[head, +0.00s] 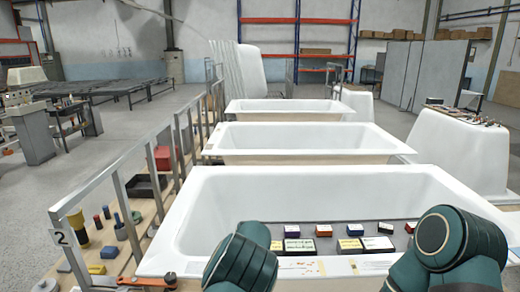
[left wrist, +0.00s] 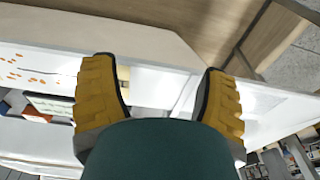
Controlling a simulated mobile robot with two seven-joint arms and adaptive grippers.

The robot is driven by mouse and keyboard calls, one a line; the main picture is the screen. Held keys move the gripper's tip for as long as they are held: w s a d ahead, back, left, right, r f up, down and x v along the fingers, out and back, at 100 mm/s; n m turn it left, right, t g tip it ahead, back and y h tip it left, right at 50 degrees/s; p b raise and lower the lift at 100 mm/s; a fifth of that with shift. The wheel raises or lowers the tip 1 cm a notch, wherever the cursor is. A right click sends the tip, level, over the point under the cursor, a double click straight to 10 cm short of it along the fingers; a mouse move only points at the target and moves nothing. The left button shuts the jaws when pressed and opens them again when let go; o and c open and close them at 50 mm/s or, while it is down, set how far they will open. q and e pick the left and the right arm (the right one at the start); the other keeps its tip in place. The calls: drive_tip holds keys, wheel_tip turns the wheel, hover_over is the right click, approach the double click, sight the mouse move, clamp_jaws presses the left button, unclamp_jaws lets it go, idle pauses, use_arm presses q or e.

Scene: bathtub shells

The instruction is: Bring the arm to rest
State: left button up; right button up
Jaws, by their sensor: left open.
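Two of my green arm links show at the bottom of the head view, in front of the nearest white bathtub shell (head: 215,203). No gripper fingers show there. In the left wrist view my left gripper (left wrist: 160,95) has its two yellow-padded fingers spread wide apart with nothing held between them. Behind the fingers is a white tub surface (left wrist: 110,35) and a wooden panel (left wrist: 212,22). I cannot tell how far the fingers are from them. My right gripper is not in view.
More tubs stand behind (head: 285,136). Floor is open further left.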

use_arm(q)
drive_tip(key=s+a+f+n+g+h, duration=0.1)
drive_tip(key=s+a+f, duration=0.5)
drive_tip(key=s, duration=0.2)
drive_tip(key=s+a+f+n, duration=0.1)
drive_tip(key=s+a+f, duration=0.5)
drive_tip(key=s, duration=0.2)
drive_tip(key=s+d+r+h, duration=0.1)
drive_tip(key=s+d+r, duration=0.1)
drive_tip(key=s, duration=0.5)
drive_tip(key=s+d+r+t+h, duration=0.1)
drive_tip(key=s+d+r, duration=0.1)
drive_tip(key=s, duration=0.6)
drive_tip(key=shift+s+d+r+m+h, duration=0.25)
drive_tip(key=shift+s+d+m+h, duration=0.05)
drive_tip(key=shift+d+m+h, duration=0.1)
